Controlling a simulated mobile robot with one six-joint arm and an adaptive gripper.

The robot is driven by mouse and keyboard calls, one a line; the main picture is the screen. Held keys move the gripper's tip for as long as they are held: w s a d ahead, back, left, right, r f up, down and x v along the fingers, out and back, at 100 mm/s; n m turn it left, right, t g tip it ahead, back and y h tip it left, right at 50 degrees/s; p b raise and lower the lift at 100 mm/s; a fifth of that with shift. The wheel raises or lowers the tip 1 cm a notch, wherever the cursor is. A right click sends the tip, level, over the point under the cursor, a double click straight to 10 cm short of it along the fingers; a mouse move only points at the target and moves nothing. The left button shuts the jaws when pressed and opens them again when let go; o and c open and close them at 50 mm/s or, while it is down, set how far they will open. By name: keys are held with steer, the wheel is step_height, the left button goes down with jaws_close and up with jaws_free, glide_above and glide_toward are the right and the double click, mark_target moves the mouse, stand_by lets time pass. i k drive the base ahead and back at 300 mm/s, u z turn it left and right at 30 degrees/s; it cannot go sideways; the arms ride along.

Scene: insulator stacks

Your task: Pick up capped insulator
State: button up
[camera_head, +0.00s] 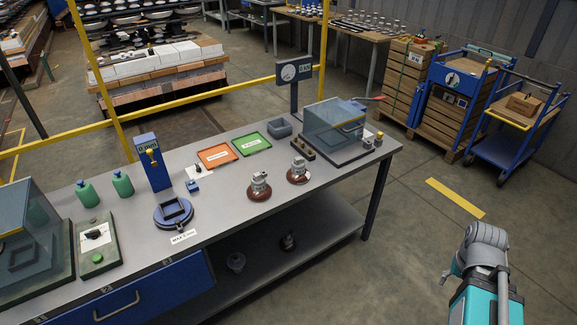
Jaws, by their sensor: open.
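Two brown disc insulators with grey metal tops stand upright on the grey workbench (225,205), right of its middle. The nearer insulator (260,188) is to the left of the farther insulator (298,172). Both metal tops look alike at this size, so I cannot tell which is the capped one.
A clear-covered box (333,125) stands behind the insulators. Orange (218,155) and green (252,143) trays, a blue gauge stand (152,162) and a round blue fixture (173,213) are further left.

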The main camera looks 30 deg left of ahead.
mark_target(298, 174)
steer(key=u, duration=0.2)
steer(key=i, duration=0.85)
steer(key=u, duration=0.2)
